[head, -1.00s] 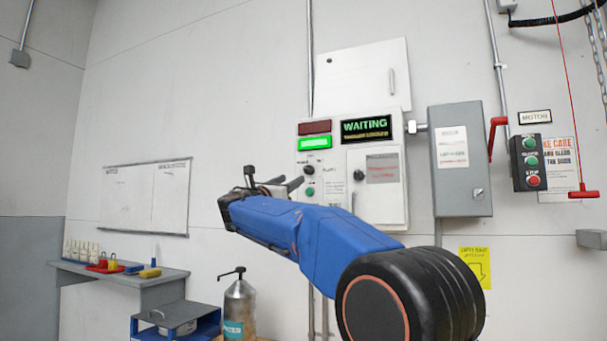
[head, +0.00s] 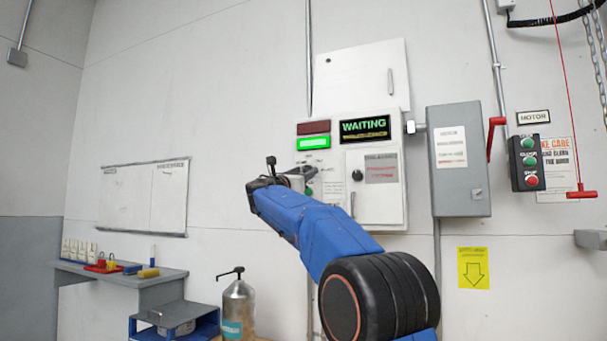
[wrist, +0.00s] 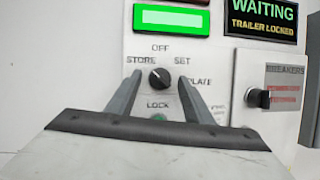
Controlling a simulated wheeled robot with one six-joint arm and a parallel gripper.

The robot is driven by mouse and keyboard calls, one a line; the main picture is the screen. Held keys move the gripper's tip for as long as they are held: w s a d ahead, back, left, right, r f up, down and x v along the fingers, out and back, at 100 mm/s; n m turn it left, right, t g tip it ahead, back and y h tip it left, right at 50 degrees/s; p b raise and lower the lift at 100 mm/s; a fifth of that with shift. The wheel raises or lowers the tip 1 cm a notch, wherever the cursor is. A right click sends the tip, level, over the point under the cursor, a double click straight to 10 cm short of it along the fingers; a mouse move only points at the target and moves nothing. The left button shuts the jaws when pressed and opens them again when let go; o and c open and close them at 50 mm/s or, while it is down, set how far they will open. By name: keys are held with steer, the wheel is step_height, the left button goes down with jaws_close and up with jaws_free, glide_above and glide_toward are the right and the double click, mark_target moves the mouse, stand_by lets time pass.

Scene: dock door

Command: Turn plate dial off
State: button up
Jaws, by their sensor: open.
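The plate dial (wrist: 159,78) is a round black knob on the white control panel (head: 330,210), ringed by the words OFF, STORE, SET and PLATE. A small pale mark shows near its upper left edge, but its exact setting is hard to read. My gripper (wrist: 159,74) is open in the wrist view, with one grey finger on each side of the dial. I cannot tell whether the fingertips reach around the knob or stop short of it. In the head view my gripper (head: 308,172) is at the panel's left side and hides the dial.
A green button (wrist: 158,118) labelled LOCK sits below the dial, between the fingers. Above are a lit green lamp (wrist: 171,19) and a display (head: 365,129) reading WAITING, TRAILER LOCKED. A breaker door with a black knob (wrist: 258,98) is to the right, then a grey box (head: 460,185).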

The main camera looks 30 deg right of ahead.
steer(key=shift+c, duration=0.4)
steer(key=c, duration=1)
steer(key=shift+o, duration=0.3)
steer(key=shift+w+m+g, duration=0.1)
steer(key=shift+m+g, duration=0.2)
steer(key=shift+m, duration=0.2)
steer(key=m+g, duration=0.1)
steer(key=m, duration=0.1)
steer(key=m+g, duration=0.1)
steer(key=m, duration=0.2)
steer(key=shift+w+a+h, duration=0.15)
steer(key=shift+h, duration=0.25)
steer(key=m+g, duration=0.1)
steer(key=m, duration=0.1)
steer(key=m+g, duration=0.1)
steer(key=m, duration=0.1)
steer(key=m+g, duration=0.1)
steer(key=m, duration=0.1)
steer(key=shift+a+r+m+y, duration=0.1)
steer(key=shift+r+m+y, duration=0.2)
steer(key=shift+m, duration=0.1)
steer(key=o, duration=1)
